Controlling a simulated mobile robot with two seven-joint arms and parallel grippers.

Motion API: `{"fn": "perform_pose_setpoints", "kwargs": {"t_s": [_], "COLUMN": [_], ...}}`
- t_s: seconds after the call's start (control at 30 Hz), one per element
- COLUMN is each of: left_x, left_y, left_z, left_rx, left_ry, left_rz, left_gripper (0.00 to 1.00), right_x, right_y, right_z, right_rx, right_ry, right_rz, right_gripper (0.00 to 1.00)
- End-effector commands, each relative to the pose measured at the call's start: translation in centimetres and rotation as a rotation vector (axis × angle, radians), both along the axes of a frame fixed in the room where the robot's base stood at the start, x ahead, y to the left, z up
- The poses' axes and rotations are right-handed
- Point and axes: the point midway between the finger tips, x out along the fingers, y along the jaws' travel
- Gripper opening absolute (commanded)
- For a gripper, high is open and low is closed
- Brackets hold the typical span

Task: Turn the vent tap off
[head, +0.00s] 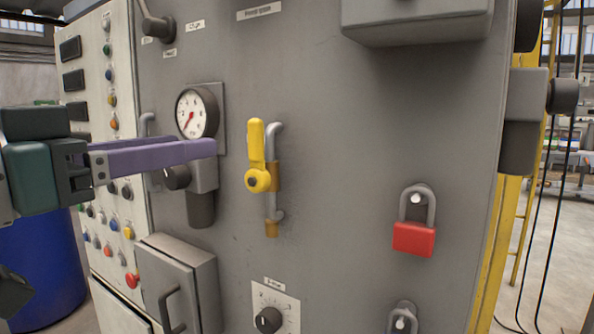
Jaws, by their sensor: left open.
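The vent tap has a yellow lever (256,142) with a round yellow hub at its lower end. It sits on a brass body (273,177) in a thin grey vertical pipe (273,206) on the grey panel. The lever points up, roughly in line with the pipe. My left gripper (210,149) comes in from the left with purple fingers. It is open, and its fingertips end left of the lever, apart from it in the picture. The near finger hides much of the other one. My right gripper is not in view.
A pressure gauge (197,112) with a regulator knob (177,177) is beside and behind my left fingers. A red padlock (414,238) hangs at right. A grey box (415,20) juts out above. A rotary switch (268,319) is below the tap.

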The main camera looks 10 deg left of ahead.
Motion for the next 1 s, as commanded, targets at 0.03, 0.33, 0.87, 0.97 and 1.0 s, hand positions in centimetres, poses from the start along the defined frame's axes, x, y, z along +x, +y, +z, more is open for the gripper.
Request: {"fn": "perform_pose_setpoints", "kwargs": {"t_s": [0.03, 0.33, 0.87, 0.97, 1.0], "left_x": [0.2, 3.8, 9.2, 9.2, 9.2], "left_y": [-0.1, -1.3, -3.4, -3.4, -3.4], "left_z": [0.0, 0.4, 0.1, 0.1, 0.1], "left_rx": [-0.002, -0.004, 0.001, 0.001, 0.001], "left_ry": [-0.002, -0.004, 0.0, 0.0, 0.0], "left_rz": [-0.002, 0.0, -0.002, -0.002, -0.002], "left_gripper": [0.57, 0.57, 0.57, 0.57, 0.57], "right_x": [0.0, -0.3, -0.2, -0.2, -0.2], "right_y": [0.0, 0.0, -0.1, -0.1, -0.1], "right_z": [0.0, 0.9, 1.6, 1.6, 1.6], "right_rx": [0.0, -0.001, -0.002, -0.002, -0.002], "right_ry": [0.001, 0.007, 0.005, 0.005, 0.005], "right_rz": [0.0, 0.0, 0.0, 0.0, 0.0], "right_gripper": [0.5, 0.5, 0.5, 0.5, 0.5]}}
